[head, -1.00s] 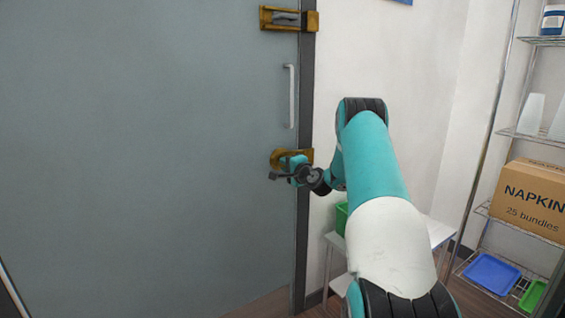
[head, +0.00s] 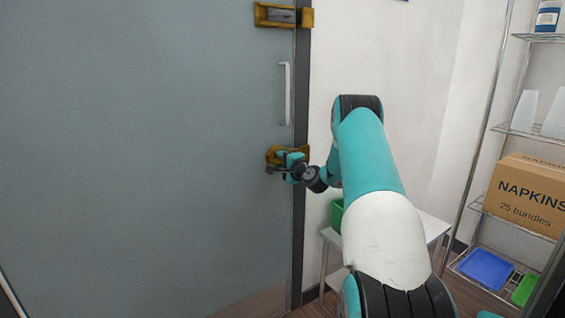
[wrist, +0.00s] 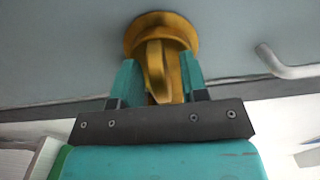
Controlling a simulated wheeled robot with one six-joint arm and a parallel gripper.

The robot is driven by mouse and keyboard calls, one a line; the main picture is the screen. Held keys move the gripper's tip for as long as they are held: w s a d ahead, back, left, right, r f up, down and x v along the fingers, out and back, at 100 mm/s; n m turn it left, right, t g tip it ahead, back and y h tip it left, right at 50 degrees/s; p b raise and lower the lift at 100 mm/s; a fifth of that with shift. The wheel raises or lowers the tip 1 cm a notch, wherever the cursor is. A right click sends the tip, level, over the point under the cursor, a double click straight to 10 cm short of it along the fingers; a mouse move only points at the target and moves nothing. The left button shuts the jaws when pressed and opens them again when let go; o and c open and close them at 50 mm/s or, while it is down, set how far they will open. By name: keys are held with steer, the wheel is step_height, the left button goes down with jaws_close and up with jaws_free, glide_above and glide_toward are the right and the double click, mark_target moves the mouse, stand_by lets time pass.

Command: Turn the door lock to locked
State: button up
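The door lock is a brass turn piece on a round brass plate, at the top middle of the wrist view (wrist: 154,68). In the head view its brass plate (head: 275,154) shows near the door's right edge, below the handle, partly behind my gripper. My gripper (head: 285,165) is at the lock, coming in from the right. In the wrist view my gripper's two teal fingers (wrist: 163,75) stand on either side of the turn piece, very close to it. I cannot tell whether they press on it.
The grey door (head: 150,150) has a vertical handle (head: 287,93) and a brass latch (head: 275,14) above. To the right are a small white table (head: 335,236) with a green bin (head: 337,214), and a wire shelf (head: 505,130) with a napkin box (head: 530,196).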

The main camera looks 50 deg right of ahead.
steer(key=b+v, duration=0.5)
steer(key=v, duration=1.2)
steer(key=shift+s, duration=0.2)
steer(key=shift+a, duration=0.1)
